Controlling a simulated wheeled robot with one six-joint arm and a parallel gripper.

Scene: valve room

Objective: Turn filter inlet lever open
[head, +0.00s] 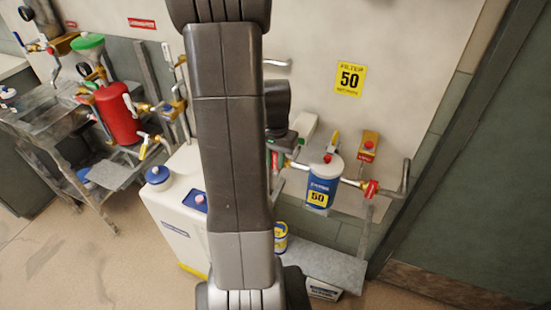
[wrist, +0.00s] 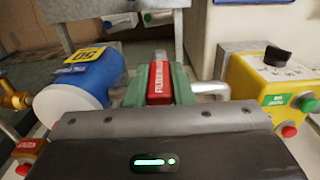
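The filter inlet lever (wrist: 159,82) is a red handle with partly readable white lettering in the wrist view. My gripper (wrist: 159,88) has green finger pads, one against each side of the handle, with no clear gap. The blue filter (wrist: 85,78) lies to the left of it there. In the head view the filter (head: 319,186) hangs on a pipe, with a yellow label reading 50. My gripper (head: 291,146) is left of the filter there, partly behind my arm, which hides most of the lever.
A yellow box (wrist: 277,82) with a black knob stands right of my gripper in the wrist view. A red-handled fitting (head: 371,188) is on the pipe right of the filter. A white tank (head: 172,218) stands on the floor left of my arm.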

